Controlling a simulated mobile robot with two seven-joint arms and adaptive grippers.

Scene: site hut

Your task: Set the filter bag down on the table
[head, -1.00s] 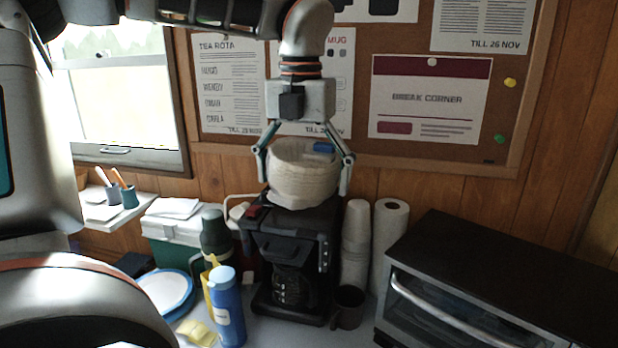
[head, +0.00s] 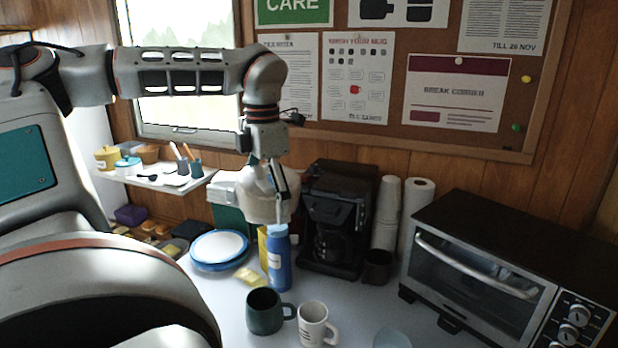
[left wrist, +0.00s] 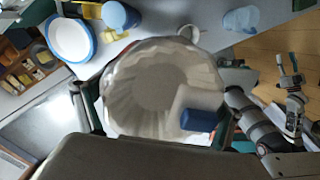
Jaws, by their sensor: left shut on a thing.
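My left gripper (head: 270,192) is shut on the white, pleated filter bag (head: 258,204), which it holds in the air left of the coffee maker and behind the blue bottle. The left wrist view looks down into the open bag (left wrist: 150,82). A blue block on a pale piece (left wrist: 198,120) shows at the bag's near right side. The table (head: 232,302) is white, with a bare patch in front of the plates. My right gripper (left wrist: 289,72) shows small in the left wrist view, off the table's edge, its fingers apart and empty.
The blue bottle (head: 278,262), stacked plates (head: 220,248) and a yellow item (head: 247,276) stand near the bag. A dark green mug (head: 264,314) and a white mug (head: 313,322) are in front. The coffee maker (head: 335,215) and toaster oven (head: 480,260) fill the right.

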